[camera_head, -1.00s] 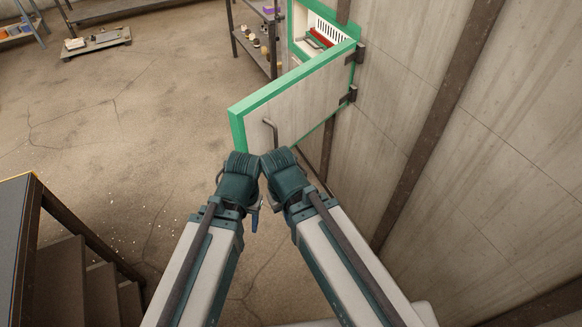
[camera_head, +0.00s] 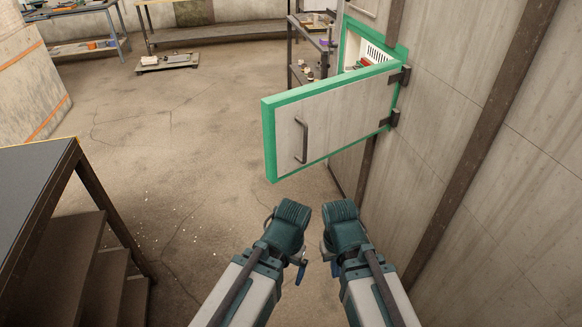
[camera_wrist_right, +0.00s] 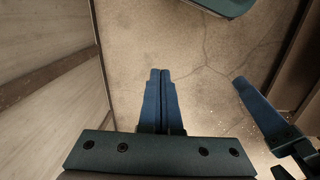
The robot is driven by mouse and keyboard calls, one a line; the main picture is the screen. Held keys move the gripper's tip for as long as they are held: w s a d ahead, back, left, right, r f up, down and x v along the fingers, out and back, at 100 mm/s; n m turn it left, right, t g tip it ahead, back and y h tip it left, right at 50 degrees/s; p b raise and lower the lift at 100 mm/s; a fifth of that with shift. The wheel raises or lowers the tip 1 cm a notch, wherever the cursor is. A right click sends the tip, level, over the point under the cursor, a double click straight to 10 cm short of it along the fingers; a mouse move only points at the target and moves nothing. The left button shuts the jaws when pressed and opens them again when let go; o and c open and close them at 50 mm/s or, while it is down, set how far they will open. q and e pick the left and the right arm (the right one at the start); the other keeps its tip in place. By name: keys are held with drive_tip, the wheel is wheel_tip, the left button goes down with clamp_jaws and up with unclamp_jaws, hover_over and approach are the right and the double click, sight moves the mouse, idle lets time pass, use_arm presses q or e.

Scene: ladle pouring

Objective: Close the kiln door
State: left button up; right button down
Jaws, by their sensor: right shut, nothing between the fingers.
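The kiln door (camera_head: 345,120) is a pale panel with a green edge and a dark bar handle (camera_head: 304,141). It stands wide open, hinged at its right side to the wall. Past its top edge, part of the white kiln interior (camera_head: 374,53) shows, with something red inside. My right gripper (camera_head: 334,268) points down below the door, apart from it; in the right wrist view its blue fingers (camera_wrist_right: 161,100) are together and empty. My left gripper (camera_head: 300,273) hangs just left of it, also apart from the door; its finger opening is not clear.
A panelled wall (camera_head: 490,190) runs along the right. Dark steps and a platform (camera_head: 40,200) stand at the left. A shelf rack (camera_head: 308,50) stands behind the door. The floor (camera_head: 180,150) between is mostly clear, with a low trolley (camera_head: 168,62) farther back.

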drive_tip(key=w+d+f+m+t+y+b, duration=0.2)
drive_tip(key=w+d+f+m+y+b, duration=0.15)
drive_tip(key=w, duration=0.25)
drive_tip(key=w+a+r+m+t+y, duration=0.3)
drive_tip(key=w+a+r+t+y, duration=0.2)
drive_tip(key=w+a+r+y, duration=0.3)
use_arm(q)
wheel_tip(320, 180, down, 4)
drive_tip(key=shift+f+p, duration=0.2)
drive_tip(key=shift+p, duration=0.15)
use_arm(e)
drive_tip(key=w+r+m+t, duration=0.2)
drive_tip(key=r+m+t, duration=0.1)
drive_tip(key=r, duration=0.3)
drive_tip(key=w+r+m+t+y, duration=0.1)
drive_tip(key=w+r+m+t, duration=0.1)
drive_tip(key=r, duration=0.5)
drive_tip(key=shift+a+m+t, duration=0.45)
drive_tip(key=shift+m+t, duration=0.3)
drive_tip(key=shift+t, duration=0.25)
drive_tip(key=shift+w, duration=0.15)
